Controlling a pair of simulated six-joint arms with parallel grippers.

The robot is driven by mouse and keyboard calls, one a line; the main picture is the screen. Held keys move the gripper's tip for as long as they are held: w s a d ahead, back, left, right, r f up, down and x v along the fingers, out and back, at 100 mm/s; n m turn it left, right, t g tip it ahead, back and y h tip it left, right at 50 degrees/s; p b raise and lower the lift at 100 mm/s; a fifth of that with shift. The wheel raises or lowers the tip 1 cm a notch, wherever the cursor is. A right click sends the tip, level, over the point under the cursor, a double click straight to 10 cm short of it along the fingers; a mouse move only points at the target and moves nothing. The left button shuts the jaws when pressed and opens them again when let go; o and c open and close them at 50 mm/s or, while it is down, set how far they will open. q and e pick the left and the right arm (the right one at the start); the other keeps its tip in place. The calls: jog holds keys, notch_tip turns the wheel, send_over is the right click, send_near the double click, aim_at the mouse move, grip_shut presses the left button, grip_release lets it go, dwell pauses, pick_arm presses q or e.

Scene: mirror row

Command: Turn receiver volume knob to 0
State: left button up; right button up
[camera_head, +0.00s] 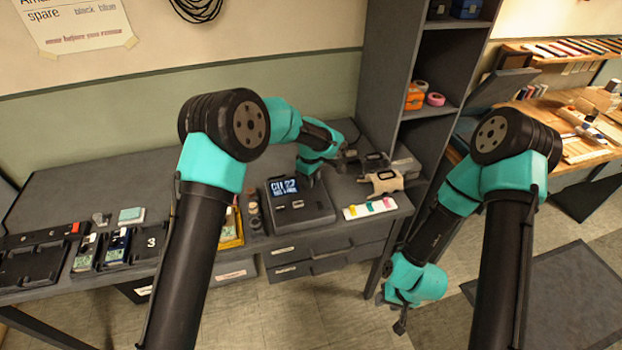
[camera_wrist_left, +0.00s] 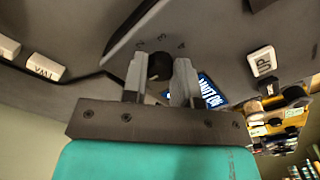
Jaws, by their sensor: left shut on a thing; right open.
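The receiver (camera_head: 305,212) is a dark box with a lit screen on the desk, below the bend of my left arm. In the left wrist view its dark round volume knob (camera_wrist_left: 159,66) sits between the fingertips of my left gripper (camera_wrist_left: 158,72), which is shut on it. Numbers 2, 3 and 4 show around the knob; its pointer and the 0 mark cannot be made out. The lit screen (camera_wrist_left: 207,90) shows partly behind the right finger. In the head view the left fingers are mostly hidden by the wrist. My right gripper (camera_head: 400,326) hangs low, open and empty, clear of the desk.
A strip with coloured tabs (camera_head: 370,208) and a beige object (camera_head: 384,180) lie right of the receiver. A small jar (camera_head: 254,217) and a yellow-edged tray (camera_head: 231,230) stand left of it. A tall shelf (camera_head: 390,75) rises behind at the right.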

pick_arm(q)
jog(key=shift+n, duration=0.8)
jog(key=o, duration=0.9)
notch_tip(320, 180, up, 18)
jog(key=shift+f, duration=0.25)
